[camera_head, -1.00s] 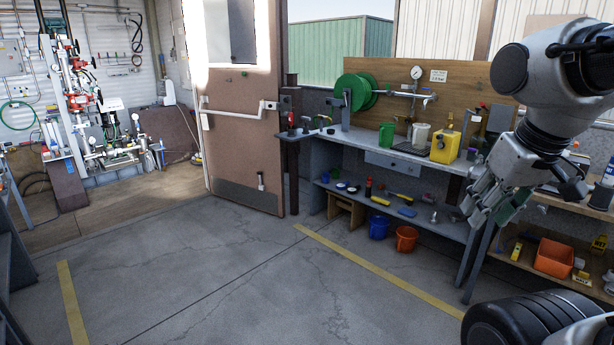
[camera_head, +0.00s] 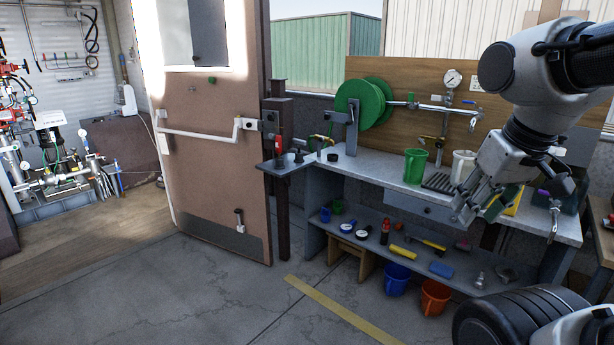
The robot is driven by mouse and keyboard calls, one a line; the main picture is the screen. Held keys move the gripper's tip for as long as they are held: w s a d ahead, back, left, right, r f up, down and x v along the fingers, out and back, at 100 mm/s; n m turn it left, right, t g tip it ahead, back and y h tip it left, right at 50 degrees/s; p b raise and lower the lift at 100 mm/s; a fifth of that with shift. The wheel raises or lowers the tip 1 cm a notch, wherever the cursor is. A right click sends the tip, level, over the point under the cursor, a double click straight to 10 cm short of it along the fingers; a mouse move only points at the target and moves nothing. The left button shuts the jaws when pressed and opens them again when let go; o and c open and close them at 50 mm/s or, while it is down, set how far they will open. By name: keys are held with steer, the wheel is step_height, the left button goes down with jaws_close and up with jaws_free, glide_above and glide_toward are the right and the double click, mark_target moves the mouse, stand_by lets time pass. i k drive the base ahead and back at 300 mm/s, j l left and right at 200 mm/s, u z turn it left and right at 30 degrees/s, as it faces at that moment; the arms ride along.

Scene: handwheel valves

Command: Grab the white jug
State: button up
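A white jug (camera_head: 462,166) stands upright on the grey workbench top (camera_head: 372,168), to the right of a green jug (camera_head: 415,165). Its right side is partly hidden behind my arm. My gripper (camera_head: 476,214) hangs in front of the bench at the right, fingers pointing down and to the left. The fingers look apart, with nothing seen between them. In the picture it lies just below the white jug, nearer to the camera and apart from it.
A green hose reel (camera_head: 365,103) and a pressure gauge (camera_head: 453,79) are at the back of the bench. The lower shelf holds tools; a blue bucket (camera_head: 397,277) and an orange bucket (camera_head: 434,296) are below. A door (camera_head: 215,140) stands left. The floor in front is clear.

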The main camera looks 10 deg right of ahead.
mark_target(462, 162)
steer(key=i+z, duration=0.25)
steer(key=i, duration=0.15)
steer(key=i+j+z, duration=0.5)
steer(key=i, duration=0.25)
steer(key=i+j+z, duration=0.95)
steer(key=j+z, duration=0.2)
steer(key=i+j+z, duration=0.2)
steer(key=j+z, duration=0.15)
steer(key=j, duration=0.1)
